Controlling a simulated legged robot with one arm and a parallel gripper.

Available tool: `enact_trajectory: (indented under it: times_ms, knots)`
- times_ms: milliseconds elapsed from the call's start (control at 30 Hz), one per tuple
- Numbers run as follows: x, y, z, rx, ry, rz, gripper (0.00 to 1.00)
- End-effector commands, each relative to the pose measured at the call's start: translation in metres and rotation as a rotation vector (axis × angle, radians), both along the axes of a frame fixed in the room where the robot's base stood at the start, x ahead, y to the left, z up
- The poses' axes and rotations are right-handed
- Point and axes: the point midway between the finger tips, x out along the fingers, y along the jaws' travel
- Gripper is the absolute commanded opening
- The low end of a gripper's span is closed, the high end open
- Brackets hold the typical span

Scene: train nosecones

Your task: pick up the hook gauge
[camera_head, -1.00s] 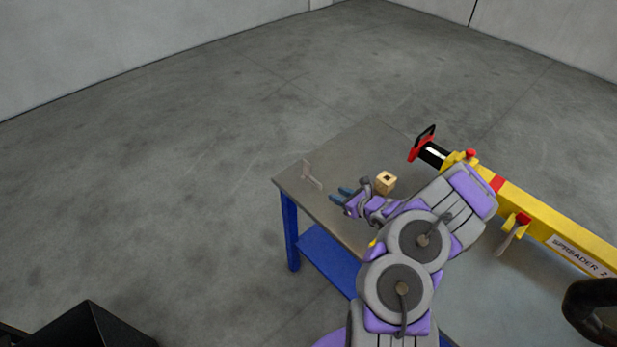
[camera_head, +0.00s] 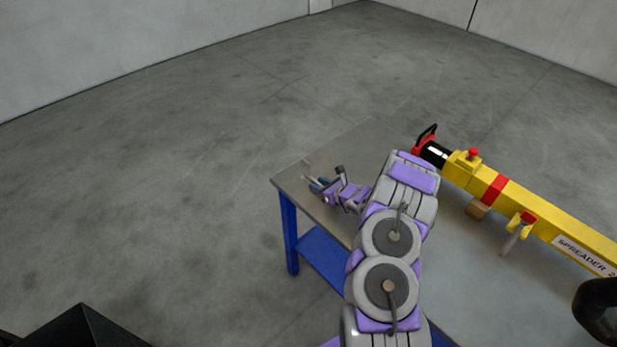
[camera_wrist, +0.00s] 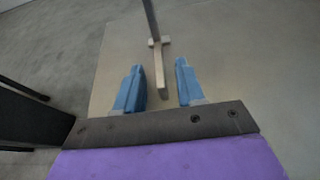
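The hook gauge (camera_wrist: 158,62) is a thin grey upright piece on a pale T-shaped foot. It stands near the left corner of the table in the head view (camera_head: 307,163), partly hidden by my gripper. My gripper (camera_wrist: 160,86) is open. In the wrist view the near end of the gauge's foot reaches between the two blue fingers, with a gap on each side. The upright part is farther out, beyond the fingertips. In the head view my gripper (camera_head: 315,184) is low over the table beside the gauge.
The grey-topped table (camera_head: 361,140) has blue legs. My arm covers the middle of the table. The floor to the left is clear.

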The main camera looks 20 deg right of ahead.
Motion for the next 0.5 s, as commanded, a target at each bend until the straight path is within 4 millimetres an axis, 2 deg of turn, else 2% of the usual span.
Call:
enact_trajectory:
  times_ms: [233, 500]
  knots:
    - [0.0015, 0.0002, -0.0003, 0.000, 0.000, -0.001, 0.38]
    - [0.0015, 0.0011, -0.0003, -0.002, 0.000, -0.001, 0.13]
